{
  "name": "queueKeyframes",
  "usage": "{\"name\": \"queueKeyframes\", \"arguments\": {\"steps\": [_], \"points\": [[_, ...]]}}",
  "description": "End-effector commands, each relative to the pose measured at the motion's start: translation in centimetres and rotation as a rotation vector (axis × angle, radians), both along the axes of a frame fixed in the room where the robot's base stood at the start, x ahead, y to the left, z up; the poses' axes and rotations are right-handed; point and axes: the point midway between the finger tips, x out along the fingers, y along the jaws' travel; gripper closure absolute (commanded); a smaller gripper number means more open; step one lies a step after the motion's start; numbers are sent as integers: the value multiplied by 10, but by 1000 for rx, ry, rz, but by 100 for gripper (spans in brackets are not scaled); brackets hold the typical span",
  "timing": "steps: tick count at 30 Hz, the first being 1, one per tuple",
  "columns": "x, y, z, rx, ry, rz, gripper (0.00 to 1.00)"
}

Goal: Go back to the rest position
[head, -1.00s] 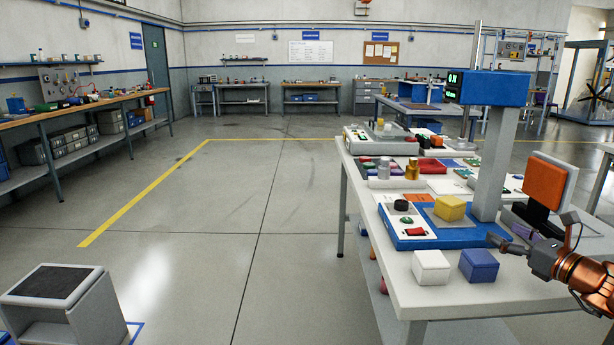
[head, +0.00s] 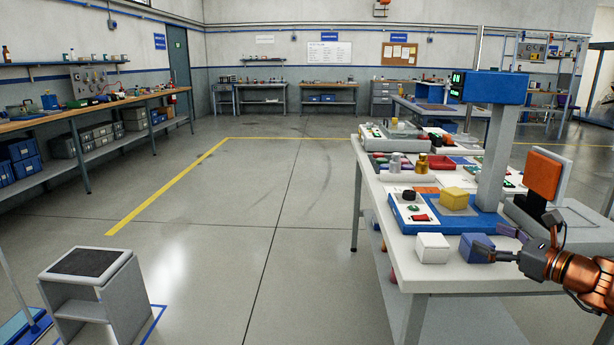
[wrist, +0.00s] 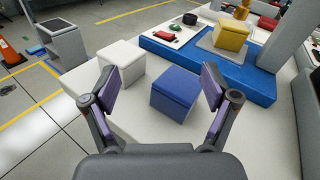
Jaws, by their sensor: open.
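My gripper (head: 492,243) is above the near right part of the white table in the head view. In the wrist view its fingers (wrist: 160,90) are spread apart with nothing held between them. A blue box (wrist: 176,93) stands on the table ahead of the fingers; in the head view it is partly hidden behind my gripper (head: 470,247). A white box (wrist: 121,62) stands to its left. A yellow block (head: 454,198) sits on the plate of the blue press-like machine (head: 447,220).
The white table (head: 400,262) carries trays, small parts and an orange padded piece (head: 543,174). A grey step-like stand (head: 95,290) is on the floor at left. The floor between it and the table is clear. A long workbench (head: 80,113) lines the left wall.

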Motion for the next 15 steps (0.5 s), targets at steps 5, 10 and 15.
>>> {"name": "queueKeyframes", "arguments": {"steps": [5,10,15], "points": [[-1,61,-2,-130,-3,138,14],[-18,144,-12,-336,-18,350,14],[-65,236,-38,-608,-55,650,14]]}}
